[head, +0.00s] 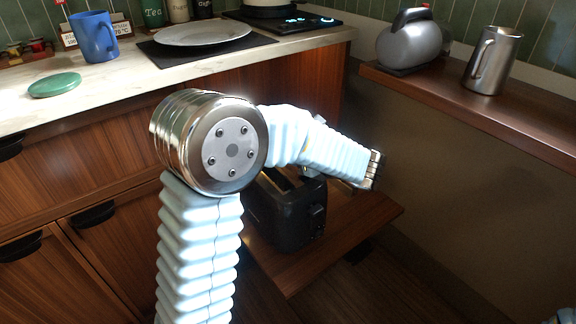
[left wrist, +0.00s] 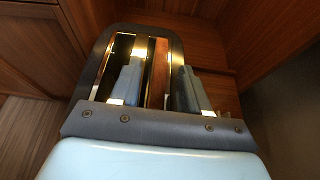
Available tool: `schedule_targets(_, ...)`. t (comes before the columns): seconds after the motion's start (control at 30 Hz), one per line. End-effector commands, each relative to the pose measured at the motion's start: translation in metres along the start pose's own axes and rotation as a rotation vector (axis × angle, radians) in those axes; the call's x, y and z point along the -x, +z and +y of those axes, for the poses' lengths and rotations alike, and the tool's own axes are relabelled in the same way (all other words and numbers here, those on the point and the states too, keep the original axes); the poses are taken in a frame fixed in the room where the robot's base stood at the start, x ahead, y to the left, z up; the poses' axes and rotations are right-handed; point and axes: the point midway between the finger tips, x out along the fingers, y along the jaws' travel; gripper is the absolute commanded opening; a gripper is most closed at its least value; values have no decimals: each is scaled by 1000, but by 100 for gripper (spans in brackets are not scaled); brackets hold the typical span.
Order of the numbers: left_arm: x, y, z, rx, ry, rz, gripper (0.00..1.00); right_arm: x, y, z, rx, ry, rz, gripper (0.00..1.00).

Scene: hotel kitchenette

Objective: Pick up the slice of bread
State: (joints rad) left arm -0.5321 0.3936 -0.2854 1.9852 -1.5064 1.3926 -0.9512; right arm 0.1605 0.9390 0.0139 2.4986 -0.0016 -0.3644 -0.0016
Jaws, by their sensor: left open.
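A black toaster (head: 288,212) stands on a low wooden shelf, partly hidden by my left arm. Its top with long slots (left wrist: 173,44) shows in the left wrist view. The slice of bread (left wrist: 158,72) is a narrow brown strip, seen edge-on in one slot. My left gripper (left wrist: 160,90) is open over the toaster, with one finger on each side of the slice. I cannot tell whether either finger touches it. In the head view my arm hides the slice, and the left fingers are not clear.
A marble counter holds a blue mug (head: 93,37), a green disc (head: 54,85) and a grey plate (head: 202,33) on a dark mat. On the right ledge stand a grey kettle (head: 412,45) and a metal pitcher (head: 491,62). The toaster's shelf (head: 345,236) has bare room at its right.

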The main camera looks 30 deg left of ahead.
Motion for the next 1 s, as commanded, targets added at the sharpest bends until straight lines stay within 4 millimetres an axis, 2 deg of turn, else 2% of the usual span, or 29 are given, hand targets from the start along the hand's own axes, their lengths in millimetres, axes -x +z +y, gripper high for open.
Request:
schedule_targets(0.03, -10, 1, 1, 1, 4, 1, 46, 0, 0, 0, 0, 0, 0, 43)
schedule_targets(0.17, -25, 1, 0, 0, 2, 1, 46, -1, 0, 1, 0, 0, 1, 43)
schedule_targets(0.43, -29, 1, 0, 0, 0, 1, 46, -1, 0, 1, 0, 0, 1, 43)
schedule_targets(0.73, -29, 1, 0, 0, 0, 1, 0, -1, 0, 1, 0, 0, 1, 43)
schedule_targets(1.0, -28, 1, 0, 0, 0, 1, 0, -1, 0, 0, 0, 0, 1, 43)
